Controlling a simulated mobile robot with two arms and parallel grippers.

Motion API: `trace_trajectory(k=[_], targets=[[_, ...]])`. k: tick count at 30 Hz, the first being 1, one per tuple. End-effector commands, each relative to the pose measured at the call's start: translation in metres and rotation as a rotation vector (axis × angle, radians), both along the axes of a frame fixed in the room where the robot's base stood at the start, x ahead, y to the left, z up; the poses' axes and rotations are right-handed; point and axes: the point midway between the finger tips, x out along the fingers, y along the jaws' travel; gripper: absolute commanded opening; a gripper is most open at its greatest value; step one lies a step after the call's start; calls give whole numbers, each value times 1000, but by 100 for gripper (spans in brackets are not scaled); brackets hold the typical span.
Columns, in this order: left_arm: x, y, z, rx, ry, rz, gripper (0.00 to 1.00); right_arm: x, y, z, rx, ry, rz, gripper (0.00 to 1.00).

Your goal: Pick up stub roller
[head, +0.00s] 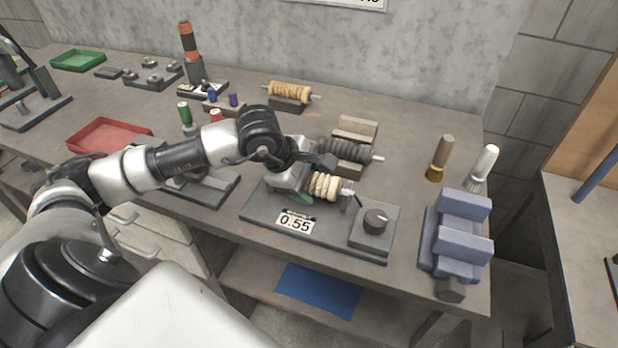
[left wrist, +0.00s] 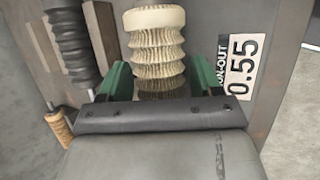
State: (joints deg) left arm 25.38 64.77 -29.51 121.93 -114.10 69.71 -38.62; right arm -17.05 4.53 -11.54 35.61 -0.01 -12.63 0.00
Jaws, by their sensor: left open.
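A cream ridged roller (head: 325,187), seemingly the stub roller, lies on the grey run-out stand (head: 262,206). A thin shaft end shows at its right side. My left gripper (head: 303,190) is over the roller's left part, which it partly hides in the head view. In the left wrist view the roller (left wrist: 157,45) runs between the two green fingers of my left gripper (left wrist: 160,78). The fingers are open, one on each side of it. I cannot tell whether they touch it. The roller's near end is shadowed and hidden by the gripper body. My right gripper is not in view.
The stand has a 0.55 sign (head: 295,222) and a knob (head: 376,218). A dark ridged roller (head: 343,151) lies close behind; a tan roller (head: 289,91) sits at the back. A blue vise-like block (head: 458,240) and brushes (head: 487,165) stand to the right.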

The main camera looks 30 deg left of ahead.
Motion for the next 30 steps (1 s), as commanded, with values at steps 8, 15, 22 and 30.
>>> trace_trajectory(k=[8, 15, 22, 30], targets=[[1, -1, -3, 1, 0, 0, 62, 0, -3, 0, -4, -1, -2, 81], [1, -1, -2, 1, 0, 0, 25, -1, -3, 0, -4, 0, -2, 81], [1, -1, -1, 1, -3, 0, 12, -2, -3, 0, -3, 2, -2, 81], [2, 0, 12, 1, -6, 0, 12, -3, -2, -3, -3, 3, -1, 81]])
